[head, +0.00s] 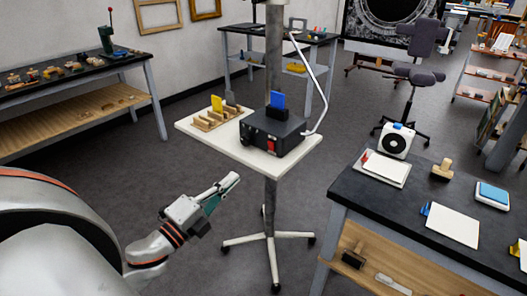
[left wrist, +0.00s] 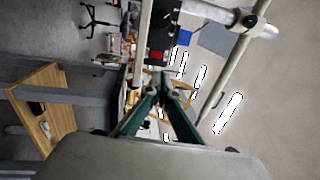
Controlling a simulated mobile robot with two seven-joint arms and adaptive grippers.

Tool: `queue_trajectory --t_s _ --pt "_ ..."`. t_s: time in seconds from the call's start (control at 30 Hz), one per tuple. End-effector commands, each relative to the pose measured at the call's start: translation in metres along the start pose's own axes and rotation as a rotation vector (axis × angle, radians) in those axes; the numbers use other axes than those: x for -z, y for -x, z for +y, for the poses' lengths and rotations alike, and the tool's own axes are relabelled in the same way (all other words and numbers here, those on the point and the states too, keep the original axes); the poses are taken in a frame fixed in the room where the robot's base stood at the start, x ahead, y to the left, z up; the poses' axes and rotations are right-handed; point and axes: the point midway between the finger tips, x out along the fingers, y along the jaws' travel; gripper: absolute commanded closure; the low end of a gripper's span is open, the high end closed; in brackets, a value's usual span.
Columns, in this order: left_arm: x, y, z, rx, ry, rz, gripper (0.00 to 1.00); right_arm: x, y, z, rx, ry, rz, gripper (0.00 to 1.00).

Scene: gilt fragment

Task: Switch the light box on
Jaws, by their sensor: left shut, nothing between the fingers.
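The light box is a black box (head: 268,132) on a small white stand table (head: 240,155). A red switch (head: 271,146) shows on its front face, and a blue piece (head: 277,101) stands upright on its top. My left gripper (head: 234,180) is shut and empty, in front of the stand and lower left of the box, apart from both. In the left wrist view the shut fingertips (left wrist: 163,78) appear just below the red switch (left wrist: 156,55) on the black box (left wrist: 165,20). My right gripper is not in view.
A wooden rack (head: 213,119) with a yellow piece (head: 217,104) sits left of the box. A pole rises behind the box, and a thin white bent arm (head: 318,90) stands at its right. A dark workbench (head: 400,205) stands at the right. Floor is clear left of the stand.

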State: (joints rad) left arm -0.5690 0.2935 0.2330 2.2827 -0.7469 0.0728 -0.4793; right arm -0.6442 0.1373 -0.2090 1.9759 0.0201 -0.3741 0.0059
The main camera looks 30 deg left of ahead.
Motion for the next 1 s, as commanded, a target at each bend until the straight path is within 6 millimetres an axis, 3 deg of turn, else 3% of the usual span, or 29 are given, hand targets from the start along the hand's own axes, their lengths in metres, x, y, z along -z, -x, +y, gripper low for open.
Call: queue_trajectory --t_s 0.17,0.7,1.0 --pt "0.000 -0.010 -0.001 0.002 0.001 0.000 1.00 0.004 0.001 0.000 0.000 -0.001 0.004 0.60" --pt "-0.001 -0.104 -0.003 0.003 0.000 0.000 1.00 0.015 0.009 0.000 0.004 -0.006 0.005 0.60" --pt "0.000 -0.136 0.000 0.000 0.001 0.000 1.00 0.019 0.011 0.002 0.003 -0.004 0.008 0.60"
